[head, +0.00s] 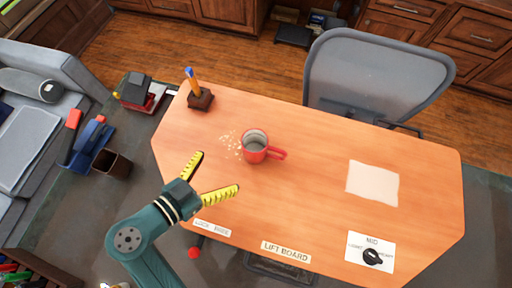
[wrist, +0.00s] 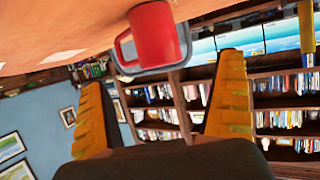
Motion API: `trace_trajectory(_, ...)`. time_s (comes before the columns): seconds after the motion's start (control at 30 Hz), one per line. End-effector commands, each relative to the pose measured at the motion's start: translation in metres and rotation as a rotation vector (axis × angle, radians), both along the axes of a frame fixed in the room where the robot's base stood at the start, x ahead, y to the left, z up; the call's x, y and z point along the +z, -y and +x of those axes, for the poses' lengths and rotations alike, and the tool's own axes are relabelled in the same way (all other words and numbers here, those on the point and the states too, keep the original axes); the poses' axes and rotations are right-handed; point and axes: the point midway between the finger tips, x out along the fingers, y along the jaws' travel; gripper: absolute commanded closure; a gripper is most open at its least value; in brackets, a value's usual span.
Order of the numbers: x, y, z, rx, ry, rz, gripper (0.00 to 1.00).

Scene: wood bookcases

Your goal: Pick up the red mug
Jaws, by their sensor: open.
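The red mug (head: 254,147) stands upright on the orange wooden desk (head: 310,205), left of its middle, with its handle pointing right in the head view. My gripper (head: 218,174) has yellow fingers spread wide. It is open and empty, to the lower left of the mug and apart from it. In the wrist view the mug (wrist: 156,36) shows at the top, beyond the fingertips, with the picture turned over and its handle to the left. The open fingers of my gripper (wrist: 163,85) frame the space below it there.
Crumbs (head: 229,144) lie just left of the mug. A pen holder (head: 200,98) stands at the desk's back left and a white paper (head: 372,183) lies at right. A black knob (head: 372,257) sits near the front edge. A grey chair (head: 375,75) stands behind.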

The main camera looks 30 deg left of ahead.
Motion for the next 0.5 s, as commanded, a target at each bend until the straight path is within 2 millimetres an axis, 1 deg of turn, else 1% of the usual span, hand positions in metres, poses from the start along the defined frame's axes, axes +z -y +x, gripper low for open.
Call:
trace_trajectory(0.03, -0.006, 0.006, 0.012, -0.009, -0.001, 0.000, 0.00)
trace_trajectory(0.23, -0.024, 0.018, 0.055, -0.009, -0.001, 0.001, 0.00)
trace_trajectory(0.33, -0.030, 0.020, 0.070, -0.006, -0.001, 0.001, 0.00)
trace_trajectory(0.5, -0.034, 0.027, 0.085, -0.005, -0.001, 0.001, 0.00)
